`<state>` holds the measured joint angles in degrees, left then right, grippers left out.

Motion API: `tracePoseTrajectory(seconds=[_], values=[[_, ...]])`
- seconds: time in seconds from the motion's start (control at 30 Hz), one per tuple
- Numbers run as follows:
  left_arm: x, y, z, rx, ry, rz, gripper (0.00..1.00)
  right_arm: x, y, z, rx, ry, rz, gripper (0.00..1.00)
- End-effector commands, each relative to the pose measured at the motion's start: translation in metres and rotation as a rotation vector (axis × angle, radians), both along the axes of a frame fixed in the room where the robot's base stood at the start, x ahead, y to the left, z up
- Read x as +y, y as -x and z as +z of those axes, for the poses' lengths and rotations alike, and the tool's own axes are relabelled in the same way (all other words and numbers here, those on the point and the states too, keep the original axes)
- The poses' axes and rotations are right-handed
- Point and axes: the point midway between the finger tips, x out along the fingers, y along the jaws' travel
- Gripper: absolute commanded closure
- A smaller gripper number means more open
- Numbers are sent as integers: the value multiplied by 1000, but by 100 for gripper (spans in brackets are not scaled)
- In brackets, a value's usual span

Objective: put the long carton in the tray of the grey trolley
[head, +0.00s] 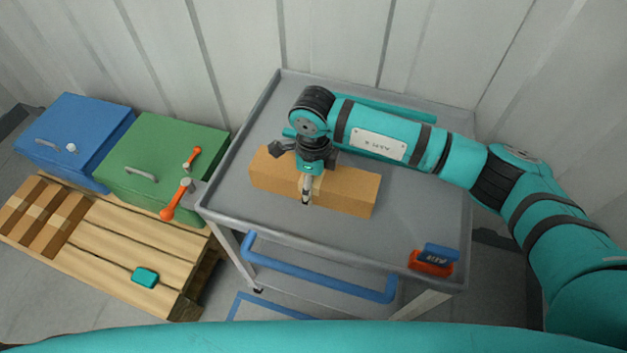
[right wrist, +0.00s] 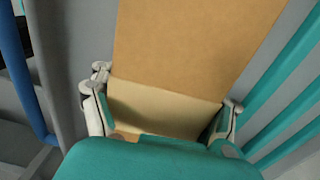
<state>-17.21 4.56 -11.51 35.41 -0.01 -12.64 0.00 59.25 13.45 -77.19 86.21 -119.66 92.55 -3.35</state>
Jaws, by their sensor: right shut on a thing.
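The long brown carton (head: 345,191) is in the tray of the grey trolley (head: 222,190), lying roughly left to right. My right gripper (head: 306,196) comes down over the carton from above and is shut across its width, a little left of its middle. In the right wrist view the carton (right wrist: 195,50) runs away between the two fingers (right wrist: 165,112), one on each side, with a paler tape band near them. I cannot tell whether the carton's underside touches the tray floor. My left gripper is not in view.
A red and blue object (head: 432,261) lies in the tray's front right corner. A blue handle (head: 318,276) runs along the trolley's front. On the left, a pallet (head: 120,235) holds cartons and a teal item beside green (head: 165,160) and blue (head: 78,137) boxes. Walls close the back.

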Motion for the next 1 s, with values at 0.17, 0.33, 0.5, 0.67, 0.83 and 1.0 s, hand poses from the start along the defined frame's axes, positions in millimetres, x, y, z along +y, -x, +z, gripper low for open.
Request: tracePoseTrajectory(seconds=[0.17, 0.33, 0.5, 0.67, 0.83, 1.0], values=[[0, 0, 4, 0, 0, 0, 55, 0, -2, -9, -5, -3, 0, 73], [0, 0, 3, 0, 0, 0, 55, 0, -1, -10, -5, -3, 0, 73], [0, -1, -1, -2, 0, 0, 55, 0, -1, -14, -5, -2, -1, 26], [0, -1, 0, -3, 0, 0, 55, 0, -1, -13, -3, -1, -1, 5], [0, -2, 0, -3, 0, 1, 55, 0, -1, -13, -3, -1, -1, 0], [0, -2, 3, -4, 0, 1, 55, 0, -1, -11, -3, -1, -1, 0]])
